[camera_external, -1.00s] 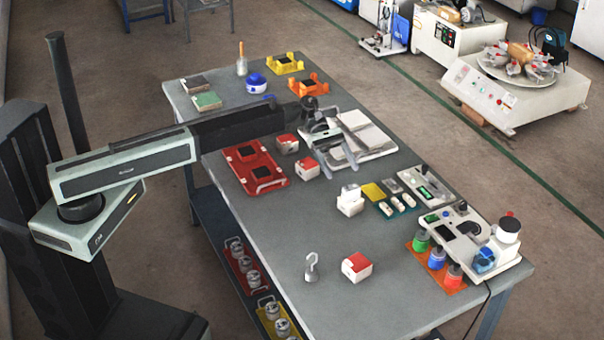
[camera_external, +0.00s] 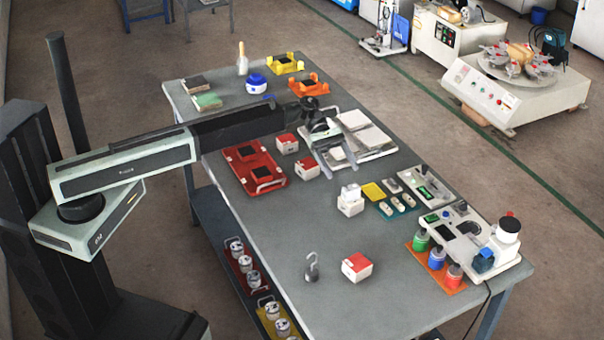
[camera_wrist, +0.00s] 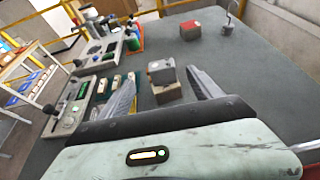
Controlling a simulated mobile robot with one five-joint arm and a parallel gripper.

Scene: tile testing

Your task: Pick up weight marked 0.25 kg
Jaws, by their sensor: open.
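A small hooked weight (camera_external: 312,270) stands upright on the right front part of the table, near a red-topped box. It also shows at the top right of the wrist view (camera_wrist: 227,27). Several round weights (camera_external: 245,264) sit in red and yellow trays on the lower shelf. No mark is readable on any of these weights. My gripper (camera_external: 341,168) is open and empty above the middle of the table, near the white tray. In the wrist view its two fingers point towards a grey block (camera_wrist: 161,70) on a box (camera_wrist: 167,93), apart from the hooked weight.
A red-topped box (camera_external: 357,266) stands just right of the hooked weight. The white tray (camera_external: 372,138), red tray (camera_external: 272,181) and other red-topped boxes surround my gripper. Control panels (camera_external: 468,228) and coloured bottles (camera_external: 437,258) line the right edge. The front table surface is mostly clear.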

